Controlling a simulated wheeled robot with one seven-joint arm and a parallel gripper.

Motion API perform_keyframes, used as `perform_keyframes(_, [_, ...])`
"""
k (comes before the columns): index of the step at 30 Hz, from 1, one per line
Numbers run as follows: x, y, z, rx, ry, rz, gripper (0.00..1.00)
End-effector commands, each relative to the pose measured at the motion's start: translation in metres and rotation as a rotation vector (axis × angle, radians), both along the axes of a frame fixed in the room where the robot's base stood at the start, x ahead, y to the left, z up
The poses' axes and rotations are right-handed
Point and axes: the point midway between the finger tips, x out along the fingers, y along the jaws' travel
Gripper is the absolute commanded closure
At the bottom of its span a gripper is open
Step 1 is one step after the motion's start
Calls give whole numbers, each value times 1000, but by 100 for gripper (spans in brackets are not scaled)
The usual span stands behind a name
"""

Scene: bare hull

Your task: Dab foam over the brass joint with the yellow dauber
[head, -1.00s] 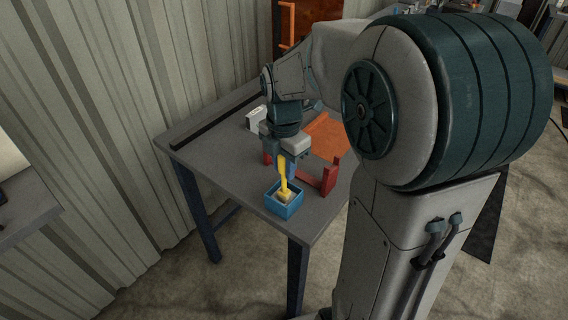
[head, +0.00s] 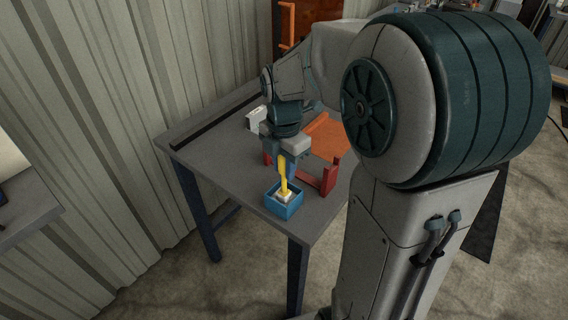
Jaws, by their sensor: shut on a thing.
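My gripper (head: 284,162) is shut on the yellow dauber (head: 284,178), which hangs down from the jaws. The dauber's lower end is in the blue box (head: 284,208), at a pale, whitish patch (head: 284,196) inside it. I cannot tell whether this patch is foam or the dauber's own head. The blue box stands near the table's front corner. I cannot make out the brass joint.
The grey table (head: 240,196) has its front edge close to the box. A white block (head: 255,118) and an orange panel (head: 328,138) lie farther back. A dark bar (head: 215,122) runs along the wall-side edge. The table's left part is clear.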

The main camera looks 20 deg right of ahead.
Motion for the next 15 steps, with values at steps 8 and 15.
perform_keyframes(8, [1, 0, 26, 0, -2, 0, 96])
perform_keyframes(15, [1, 0, 45, 0, -4, 0, 96])
